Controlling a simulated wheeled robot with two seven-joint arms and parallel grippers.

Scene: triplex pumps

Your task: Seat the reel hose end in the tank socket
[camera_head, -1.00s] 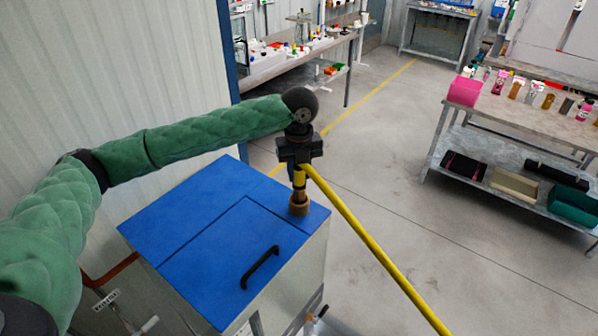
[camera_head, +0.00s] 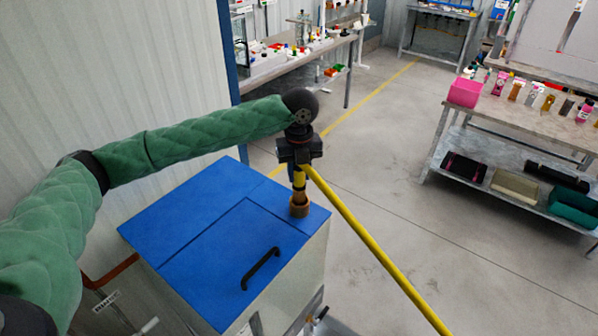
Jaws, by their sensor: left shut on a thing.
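The tank (camera_head: 200,235) has a blue top with a black handle (camera_head: 260,268). A brass-coloured socket (camera_head: 299,208) stands at the top's far right corner. My left gripper (camera_head: 299,172) points down above the socket and is shut on the end of the yellow hose (camera_head: 370,240). The hose end is upright and its lower tip meets the socket's mouth. I cannot tell how deep it sits. From the gripper the hose runs down to the right and out of the picture. My right gripper is not in view.
A shelf table (camera_head: 520,115) with bottles and a pink box (camera_head: 465,92) stands at the right. A bench (camera_head: 275,65) with small parts stands behind the tank. A pale corrugated wall (camera_head: 90,80) is at the left. The floor between is clear.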

